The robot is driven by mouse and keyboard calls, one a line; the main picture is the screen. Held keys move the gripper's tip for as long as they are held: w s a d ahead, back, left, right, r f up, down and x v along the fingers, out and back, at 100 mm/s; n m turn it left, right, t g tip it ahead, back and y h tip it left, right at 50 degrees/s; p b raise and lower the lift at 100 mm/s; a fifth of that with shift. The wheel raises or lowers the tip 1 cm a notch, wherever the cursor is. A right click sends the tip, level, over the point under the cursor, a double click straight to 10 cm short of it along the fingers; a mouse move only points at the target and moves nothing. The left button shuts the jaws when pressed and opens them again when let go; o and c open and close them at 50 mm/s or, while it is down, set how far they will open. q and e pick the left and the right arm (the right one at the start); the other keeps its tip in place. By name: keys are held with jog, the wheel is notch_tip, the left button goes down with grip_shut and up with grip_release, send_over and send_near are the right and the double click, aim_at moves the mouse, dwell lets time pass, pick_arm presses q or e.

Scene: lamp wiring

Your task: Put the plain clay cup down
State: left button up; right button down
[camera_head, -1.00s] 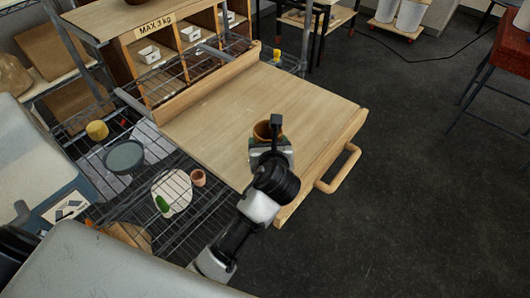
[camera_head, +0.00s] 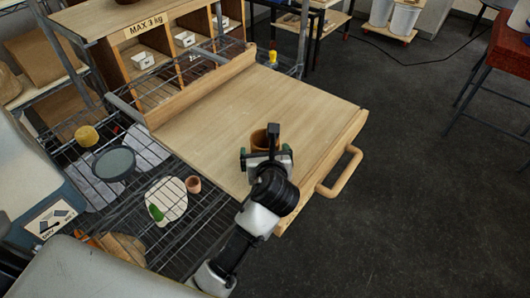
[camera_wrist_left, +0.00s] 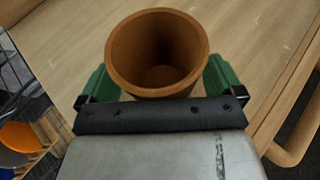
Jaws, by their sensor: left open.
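The plain clay cup (camera_head: 260,139) stands upright on the wooden board (camera_head: 215,112), near its right front part. In the left wrist view the cup (camera_wrist_left: 157,52) shows its open, empty inside, between two green fingers. My left gripper (camera_head: 266,155) is open around the cup, with a finger on each side. In the left wrist view, the left gripper (camera_wrist_left: 156,82) has a gap on the left finger's side; on the right the finger is close to the cup, and I cannot tell whether it touches. My right gripper is not in view.
A wooden handle (camera_head: 340,172) sticks out from the board's right edge. A wire shelf at left holds a small clay pot (camera_head: 193,184), a white plate (camera_head: 172,205), a grey-green disc (camera_head: 114,163) and a yellow piece (camera_head: 87,135). The board's middle is clear.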

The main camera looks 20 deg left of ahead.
pick_arm(q)
jog(key=shift+r, duration=0.2)
jog(key=v, duration=1.2)
jog(key=shift+f, duration=0.1)
